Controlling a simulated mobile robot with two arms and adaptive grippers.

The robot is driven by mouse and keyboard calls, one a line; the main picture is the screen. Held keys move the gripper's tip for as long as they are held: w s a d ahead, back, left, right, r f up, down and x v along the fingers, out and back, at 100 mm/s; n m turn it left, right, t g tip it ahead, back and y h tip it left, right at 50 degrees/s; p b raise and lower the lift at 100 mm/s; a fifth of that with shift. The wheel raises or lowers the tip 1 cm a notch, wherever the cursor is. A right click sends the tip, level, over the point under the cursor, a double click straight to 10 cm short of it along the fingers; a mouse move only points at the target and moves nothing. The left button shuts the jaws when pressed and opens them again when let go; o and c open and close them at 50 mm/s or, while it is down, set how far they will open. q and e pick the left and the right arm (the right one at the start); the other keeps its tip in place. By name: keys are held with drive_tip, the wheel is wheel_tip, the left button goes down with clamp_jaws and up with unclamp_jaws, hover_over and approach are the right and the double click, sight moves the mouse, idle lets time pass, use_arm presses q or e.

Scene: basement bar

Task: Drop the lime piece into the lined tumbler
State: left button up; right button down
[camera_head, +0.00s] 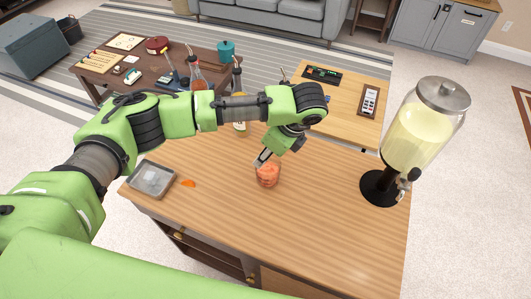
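A small tumbler (268,178) with pinkish-orange colour showing through its side stands on the wooden counter. My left gripper (262,159) points down at the tumbler's rim from above and slightly left. Its fingers are small and partly overlap the rim, so I cannot tell whether they are open or shut, or whether they are inside the glass. I see no green lime piece; it may be hidden by the gripper or in the glass. Lines on the tumbler are too small to make out. My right gripper is not in view.
A grey metal tray (152,179) and a small orange piece (188,183) lie on the counter's left. A drink dispenser (425,125) stands at the right. Bottles (197,76) stand behind my arm. The counter's front middle (310,230) is clear.

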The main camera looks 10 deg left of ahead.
use_arm(q)
drive_tip(key=v, duration=1.2)
